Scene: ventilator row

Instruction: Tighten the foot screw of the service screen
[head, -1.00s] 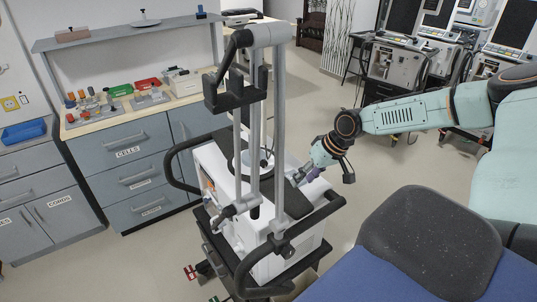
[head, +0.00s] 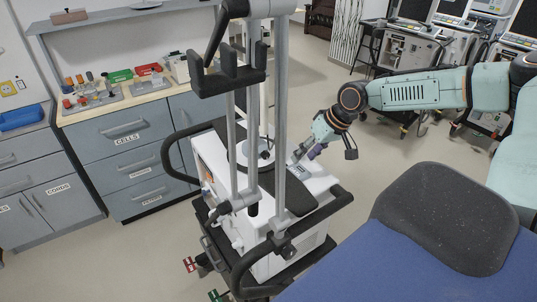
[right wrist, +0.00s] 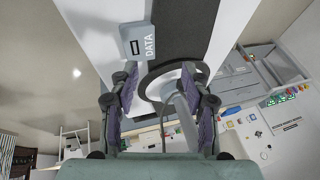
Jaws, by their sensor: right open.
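The white wheeled ventilator cart (head: 307,183) stands in front of me, with grey upright poles (head: 280,130) and a black bracket (head: 229,76) above its top. A round ringed foot (head: 243,152) surrounds the base of a pole; it also shows in the right wrist view (right wrist: 150,84). My right gripper (head: 300,154) reaches in from the right, low over the cart's top. In the right wrist view its purple-padded fingers (right wrist: 160,88) are open, with the ringed foot and a grey post (right wrist: 178,108) showing between and beyond them. I cannot make out the foot screw. Contact is unclear. My left gripper is out of view.
A grey block marked DATA (right wrist: 138,42) lies near the fingers in the right wrist view. Black handles (head: 180,165) stick out from the cart. Drawer cabinets (head: 125,150) stand at the left. Machines (head: 412,50) stand at the back right. Floor between is clear.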

